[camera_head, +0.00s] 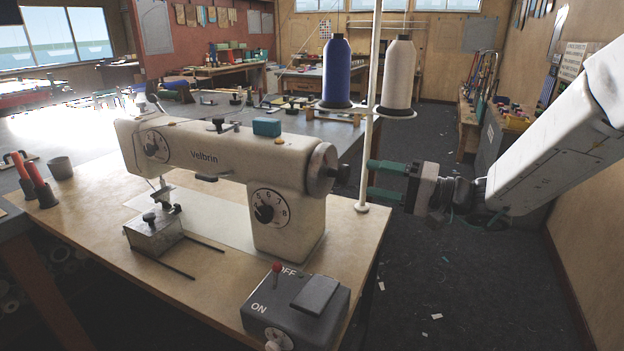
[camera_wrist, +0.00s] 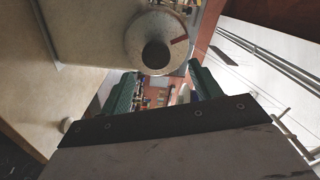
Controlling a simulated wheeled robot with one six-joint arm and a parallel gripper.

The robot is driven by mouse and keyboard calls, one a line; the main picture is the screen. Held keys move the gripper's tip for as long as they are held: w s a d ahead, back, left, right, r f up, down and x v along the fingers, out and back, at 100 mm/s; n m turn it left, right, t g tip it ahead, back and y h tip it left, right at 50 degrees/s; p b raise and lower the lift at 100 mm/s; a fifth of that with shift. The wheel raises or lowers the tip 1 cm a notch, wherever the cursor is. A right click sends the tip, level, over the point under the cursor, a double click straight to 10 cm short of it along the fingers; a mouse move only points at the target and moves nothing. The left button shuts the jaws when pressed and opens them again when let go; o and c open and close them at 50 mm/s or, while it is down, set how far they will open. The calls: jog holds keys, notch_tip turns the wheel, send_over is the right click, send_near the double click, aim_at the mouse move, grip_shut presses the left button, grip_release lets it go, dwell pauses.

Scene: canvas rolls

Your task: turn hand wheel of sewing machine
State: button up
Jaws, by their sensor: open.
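A cream sewing machine (camera_head: 205,152) marked "Velbrin" stands on a wooden table. Its hand wheel (camera_head: 322,170) is a grey disc with a dark knob (camera_head: 342,173) at the right end of the arm. My gripper (camera_head: 369,180) is open, just right of the wheel, with green fingers pointing left toward it. In the wrist view the hand wheel (camera_wrist: 158,42) shows a red mark and a dark centre, above the open, empty fingers (camera_wrist: 160,80). The fingers look apart from the wheel; the exact gap is hard to tell.
A white pole (camera_head: 370,105) carrying a blue thread cone (camera_head: 336,72) and a beige cone (camera_head: 398,75) rises close by the wheel and my fingers. A grey ON/OFF switch box (camera_head: 295,308) sits at the table's front. The floor right of the table is mostly free.

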aim_at(347, 176)
jog(key=shift+n, duration=0.9)
jog(key=x, duration=0.8)
jog(key=shift+f, duration=0.35)
jog(key=shift+c, duration=0.3)
jog(key=c, duration=0.9)
